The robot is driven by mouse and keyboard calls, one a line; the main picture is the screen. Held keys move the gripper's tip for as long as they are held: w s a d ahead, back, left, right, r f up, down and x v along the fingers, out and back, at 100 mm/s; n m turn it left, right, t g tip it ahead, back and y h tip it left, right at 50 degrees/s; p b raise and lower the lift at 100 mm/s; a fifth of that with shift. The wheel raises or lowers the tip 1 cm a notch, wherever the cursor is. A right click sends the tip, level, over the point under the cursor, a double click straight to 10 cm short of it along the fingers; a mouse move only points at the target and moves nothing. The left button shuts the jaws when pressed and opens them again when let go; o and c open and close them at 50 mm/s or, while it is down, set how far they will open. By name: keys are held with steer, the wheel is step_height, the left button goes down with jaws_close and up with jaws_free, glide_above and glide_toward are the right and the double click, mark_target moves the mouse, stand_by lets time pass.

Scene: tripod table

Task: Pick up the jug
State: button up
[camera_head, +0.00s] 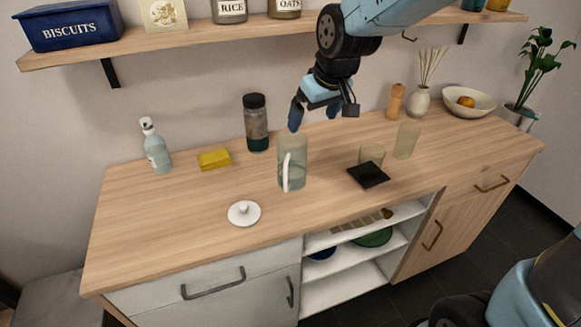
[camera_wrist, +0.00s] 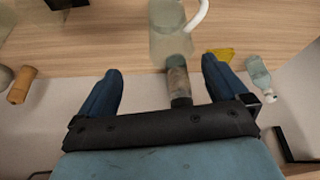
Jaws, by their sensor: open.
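The jug (camera_head: 293,165) is a clear, pale greenish glass vessel with a white handle on its front side. It stands upright on the wooden counter, near the middle. My gripper (camera_head: 314,114) is open and empty, above and behind the jug, with its blue fingers pointing down. In the wrist view the jug (camera_wrist: 171,30) is ahead of the open gripper (camera_wrist: 160,75), beyond the fingertips, with its white handle at upper right.
The counter (camera_head: 200,205) also holds a dark-lidded jar (camera_head: 256,125), yellow sponge (camera_head: 214,158), spray bottle (camera_head: 155,148), white lid (camera_head: 244,213), glasses (camera_head: 406,142) and black coaster (camera_head: 368,174). A shelf (camera_head: 190,38) with tins and jars is overhead. Counter left of the jug is fairly clear.

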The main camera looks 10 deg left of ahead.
mark_target(291, 149)
steer(key=shift+a+r+x, duration=0.1)
steer(key=shift+a+x, duration=0.3)
steer(key=shift+x, duration=2.1)
steer(key=shift+a+r+x, duration=0.1)
steer(key=shift+a+x, duration=0.25)
steer(key=shift+x, duration=2.2)
steer(key=shift+a+r+x, duration=0.1)
steer(key=shift+a+x, duration=0.3)
steer(key=shift+x, duration=2.1)
steer(key=shift+s, duration=0.2)
steer(key=c, duration=1.5)
steer(key=shift+r, duration=0.15)
steer(key=shift+c, duration=0.2)
